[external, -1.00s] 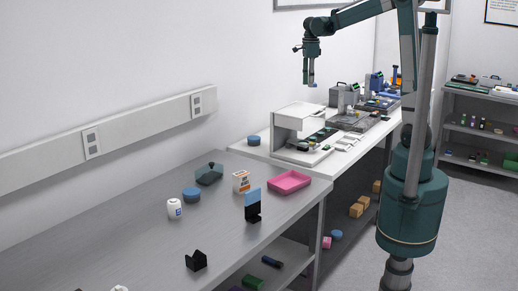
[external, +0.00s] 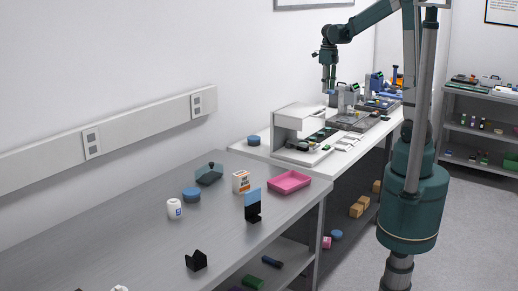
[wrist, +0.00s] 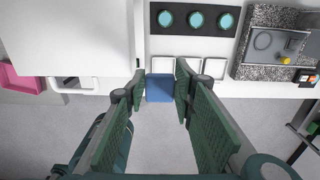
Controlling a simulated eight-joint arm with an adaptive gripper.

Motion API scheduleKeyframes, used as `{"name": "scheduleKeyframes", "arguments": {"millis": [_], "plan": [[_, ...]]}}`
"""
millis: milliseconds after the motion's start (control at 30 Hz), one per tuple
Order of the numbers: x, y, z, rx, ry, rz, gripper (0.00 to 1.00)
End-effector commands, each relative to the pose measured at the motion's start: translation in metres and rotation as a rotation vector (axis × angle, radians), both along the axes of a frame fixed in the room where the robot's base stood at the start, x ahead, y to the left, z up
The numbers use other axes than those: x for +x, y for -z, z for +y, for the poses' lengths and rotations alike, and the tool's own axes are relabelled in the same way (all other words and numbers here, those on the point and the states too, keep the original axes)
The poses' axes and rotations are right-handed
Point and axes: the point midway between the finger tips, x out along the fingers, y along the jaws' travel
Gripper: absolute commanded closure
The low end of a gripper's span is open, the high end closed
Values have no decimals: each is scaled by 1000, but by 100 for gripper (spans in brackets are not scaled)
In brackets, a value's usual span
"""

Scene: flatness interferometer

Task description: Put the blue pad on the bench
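A small square blue pad (wrist: 160,88) sits between my fingertips in the wrist view. My gripper (wrist: 160,92) appears shut on it, with a finger against each side. In the external view my gripper (external: 327,88) points down above the far part of the white bench (external: 252,146), beyond the white box-shaped instrument (external: 292,117). The pad is held in the air; it is too small to make out clearly there. The grey bench (external: 110,235) stands in front, with its surface partly bare.
The grey bench holds a pink tray (external: 290,181), a white-orange box (external: 241,182), a white bottle (external: 174,208), a blue round tin (external: 191,195) and a blue card on a black stand (external: 253,204). White square plates (wrist: 188,66) and a granite-like stage (wrist: 275,68) lie below my gripper.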

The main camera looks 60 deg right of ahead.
Motion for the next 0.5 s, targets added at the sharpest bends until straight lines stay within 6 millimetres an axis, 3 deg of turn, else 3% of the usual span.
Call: {"name": "scheduleKeyframes", "arguments": {"millis": [200, 500], "plan": [[0, 14, 0, 0, -1, 0, 79], [0, 16, 0, 0, -2, 0, 79]]}}
